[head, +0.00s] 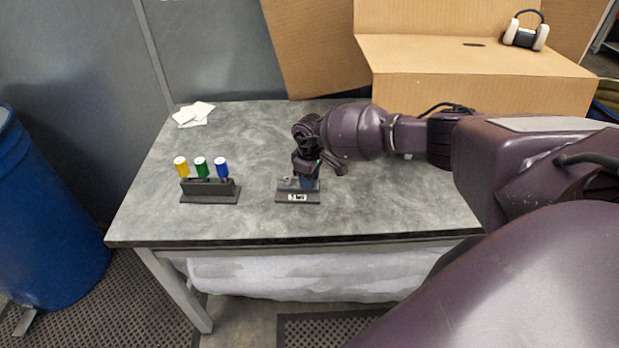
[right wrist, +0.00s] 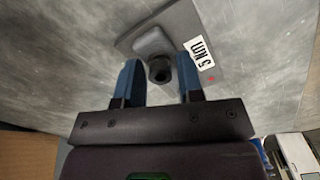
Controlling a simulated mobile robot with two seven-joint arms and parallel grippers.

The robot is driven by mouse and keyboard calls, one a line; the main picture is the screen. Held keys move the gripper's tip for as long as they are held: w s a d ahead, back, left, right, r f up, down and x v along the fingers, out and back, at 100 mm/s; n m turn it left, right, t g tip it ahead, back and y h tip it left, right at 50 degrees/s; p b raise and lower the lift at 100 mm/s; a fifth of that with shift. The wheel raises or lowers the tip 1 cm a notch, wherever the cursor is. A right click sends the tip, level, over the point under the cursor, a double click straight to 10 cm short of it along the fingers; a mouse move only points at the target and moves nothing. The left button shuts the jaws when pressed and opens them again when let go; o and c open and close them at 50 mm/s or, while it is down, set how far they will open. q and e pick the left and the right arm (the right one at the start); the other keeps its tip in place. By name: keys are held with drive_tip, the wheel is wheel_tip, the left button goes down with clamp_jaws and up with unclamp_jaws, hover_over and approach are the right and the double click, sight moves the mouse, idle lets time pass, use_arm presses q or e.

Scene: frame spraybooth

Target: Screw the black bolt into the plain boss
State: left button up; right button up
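The black bolt (right wrist: 160,69) shows in the right wrist view with its dark socketed head towards the camera. It stands at the grey boss (right wrist: 152,42) on a dark plate (right wrist: 186,24) with a "5 Nm" label. How deep the bolt sits cannot be told. My right gripper (head: 308,182) is over this plate (head: 284,197) in the head view. Its two blue fingers stand either side of the bolt head, with a narrow gap visible on each side, so it looks open. In the head view the gripper hides the bolt and boss. My left gripper is not in view.
White papers (head: 194,114) lie at the back left. Cardboard boxes (head: 470,60) stand behind, with headphones (head: 526,32) on top.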

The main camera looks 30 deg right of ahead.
drive_tip(key=n, duration=0.4)
drive_tip(key=shift+n+b, duration=0.3)
drive_tip(key=shift+n, duration=1.2)
drive_tip(key=n+b, duration=0.1)
drive_tip(key=n, duration=0.5)
drive_tip(key=shift+n+b, duration=0.3)
drive_tip(key=shift+b, duration=0.1)
drive_tip(key=n+b, duration=0.1)
drive_tip(key=n, duration=0.3)
drive_tip(key=shift+n, duration=0.4)
drive_tip(key=shift+n+b, duration=0.45)
drive_tip(key=shift+n, duration=0.65)
drive_tip(key=shift+n+b, duration=0.3)
drive_tip(key=shift+n, duration=0.9)
drive_tip(key=shift+n+b, duration=0.45)
drive_tip(key=shift+n, duration=1.85)
